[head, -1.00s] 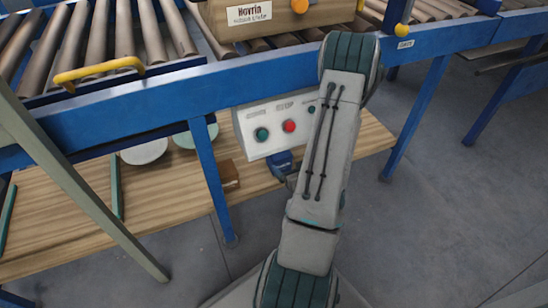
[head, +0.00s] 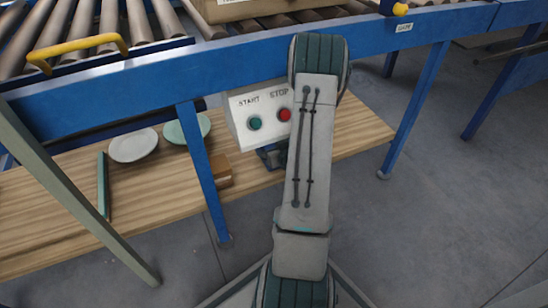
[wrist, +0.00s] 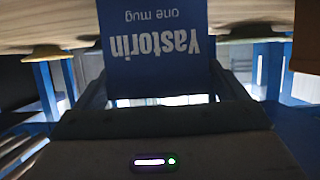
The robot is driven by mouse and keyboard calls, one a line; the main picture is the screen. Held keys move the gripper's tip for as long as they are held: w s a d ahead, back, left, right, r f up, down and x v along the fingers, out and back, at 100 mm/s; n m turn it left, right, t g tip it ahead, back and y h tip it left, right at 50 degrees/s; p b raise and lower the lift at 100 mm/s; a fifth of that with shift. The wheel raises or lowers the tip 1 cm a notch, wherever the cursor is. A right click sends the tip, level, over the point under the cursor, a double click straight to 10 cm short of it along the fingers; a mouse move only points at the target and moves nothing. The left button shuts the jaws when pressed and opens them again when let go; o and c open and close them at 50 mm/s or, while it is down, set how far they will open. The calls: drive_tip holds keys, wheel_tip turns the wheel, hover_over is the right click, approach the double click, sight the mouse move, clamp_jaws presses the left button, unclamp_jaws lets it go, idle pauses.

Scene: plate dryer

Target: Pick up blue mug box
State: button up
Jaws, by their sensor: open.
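The blue mug box (wrist: 155,60) fills the upper middle of the wrist view. Its white lettering "Yastorin one mug" appears upside down. My gripper (wrist: 158,82) is open, with a finger showing at either side of the box. Whether the fingers touch the box cannot be told. In the head view, a small dark blue shape (head: 270,157) shows beside my arm below the control panel; my arm hides most of that spot, and I cannot tell box from gripper there.
The wooden lower shelf (head: 350,125) holds a white plate (head: 133,146), a pale green plate (head: 187,128) and a brown box (head: 221,172). A white start/stop panel (head: 262,110) and the blue conveyor frame (head: 130,92) are close above. A blue leg (head: 205,180) stands left of my arm.

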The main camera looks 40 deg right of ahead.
drive_tip(key=shift+w, duration=0.1)
drive_tip(key=shift+c, duration=0.3)
drive_tip(key=c, duration=1.2)
